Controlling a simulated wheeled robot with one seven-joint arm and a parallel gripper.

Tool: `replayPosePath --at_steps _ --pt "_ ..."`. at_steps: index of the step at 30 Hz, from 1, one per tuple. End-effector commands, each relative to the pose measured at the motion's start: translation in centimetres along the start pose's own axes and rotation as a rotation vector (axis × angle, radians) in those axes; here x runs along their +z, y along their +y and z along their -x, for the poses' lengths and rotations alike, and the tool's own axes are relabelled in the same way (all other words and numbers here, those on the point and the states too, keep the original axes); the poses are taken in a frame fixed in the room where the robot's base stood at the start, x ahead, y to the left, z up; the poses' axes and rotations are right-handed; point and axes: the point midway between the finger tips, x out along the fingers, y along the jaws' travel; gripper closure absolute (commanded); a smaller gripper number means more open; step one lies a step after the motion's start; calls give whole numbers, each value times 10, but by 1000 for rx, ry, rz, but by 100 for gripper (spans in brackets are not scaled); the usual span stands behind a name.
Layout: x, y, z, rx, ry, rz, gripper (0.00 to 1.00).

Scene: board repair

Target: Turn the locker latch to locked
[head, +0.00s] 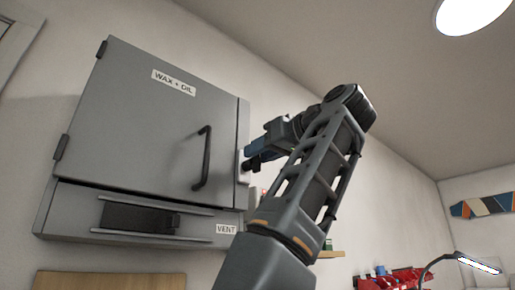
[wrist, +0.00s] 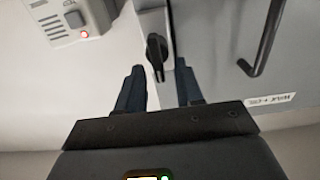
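The grey locker (head: 150,120) hangs on the wall in the head view, its door shut, with a black bar handle (head: 203,158) and a "WAX + OIL" label. The latch (wrist: 156,52) is a black turning knob on a pale plate (wrist: 152,18) beside the door edge in the wrist view. Its pointed end faces my gripper. My gripper (wrist: 159,66) is open, one blue-black finger on each side of the latch's pointed end, with visible gaps. I cannot tell the depth between fingers and latch. In the head view the gripper (head: 252,158) is at the locker's right edge, and the latch is hidden.
The door handle (wrist: 263,40) is right of the fingers in the wrist view. A pale wall box (wrist: 62,20) with a red light is at upper left. A vent drawer (head: 150,217) sits below the door. Red bins (head: 392,280) are at lower right.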

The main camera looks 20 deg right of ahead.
Motion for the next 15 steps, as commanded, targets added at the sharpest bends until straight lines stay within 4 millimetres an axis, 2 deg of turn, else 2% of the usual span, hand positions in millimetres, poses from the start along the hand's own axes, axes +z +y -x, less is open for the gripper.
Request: replayPosePath --at_steps 4,13,15 --pt "0 0 -12 -1 -1 -1 64" --pt "1 0 -14 0 0 -1 64" --pt "1 0 -14 0 0 0 70"
